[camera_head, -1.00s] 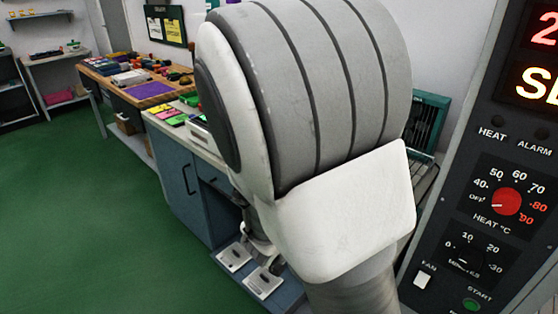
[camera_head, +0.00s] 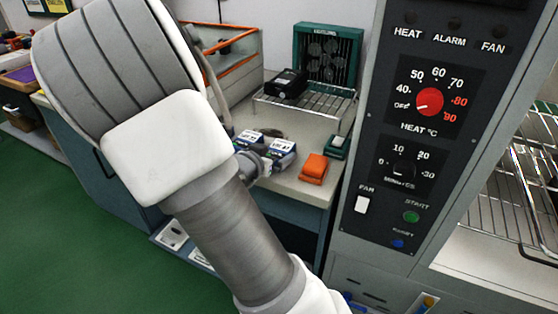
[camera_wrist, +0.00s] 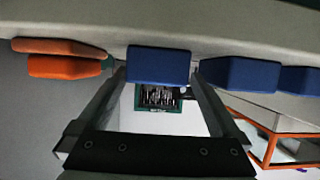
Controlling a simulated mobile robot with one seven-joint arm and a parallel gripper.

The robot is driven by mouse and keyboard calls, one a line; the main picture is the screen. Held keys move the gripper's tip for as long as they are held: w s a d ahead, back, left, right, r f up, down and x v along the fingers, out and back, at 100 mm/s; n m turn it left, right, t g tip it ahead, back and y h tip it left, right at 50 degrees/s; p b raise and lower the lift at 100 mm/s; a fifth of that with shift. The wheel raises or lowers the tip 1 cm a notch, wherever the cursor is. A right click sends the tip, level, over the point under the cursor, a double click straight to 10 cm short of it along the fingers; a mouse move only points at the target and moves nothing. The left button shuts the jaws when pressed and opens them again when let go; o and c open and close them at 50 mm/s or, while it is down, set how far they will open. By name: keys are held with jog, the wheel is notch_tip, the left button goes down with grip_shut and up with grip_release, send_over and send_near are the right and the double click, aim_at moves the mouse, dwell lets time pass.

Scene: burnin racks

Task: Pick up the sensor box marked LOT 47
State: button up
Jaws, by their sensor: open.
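Blue sensor boxes with white labels stand on the grey bench in the head view. The left one (camera_head: 249,138) and the right one (camera_head: 281,148) are visible; the lot numbers are too small to read surely. My gripper (camera_wrist: 159,82) is open in the wrist view, which looks upside down. A blue box (camera_wrist: 158,64) appears between its fingertips, next to the orange things; I cannot tell if the fingers touch it. More blue boxes (camera_wrist: 240,75) stand to the right there, their labels unseen. In the head view my arm hides much of the gripper.
An orange block (camera_head: 314,167) and a green item (camera_head: 338,147) lie right of the boxes. Behind are a wire rack (camera_head: 320,100), a black device (camera_head: 287,84) and a green fan unit (camera_head: 327,52). A control panel (camera_head: 415,130) stands close on the right.

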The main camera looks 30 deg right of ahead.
aim_at(280, 148)
jog(key=b+x, duration=0.3)
jog(key=x, duration=0.1)
jog(key=shift+d, duration=0.35)
jog(key=shift+w+d, duration=0.25)
jog(key=shift+d, duration=0.15)
jog(key=c, duration=1.4)
jog(key=shift+r, duration=0.15)
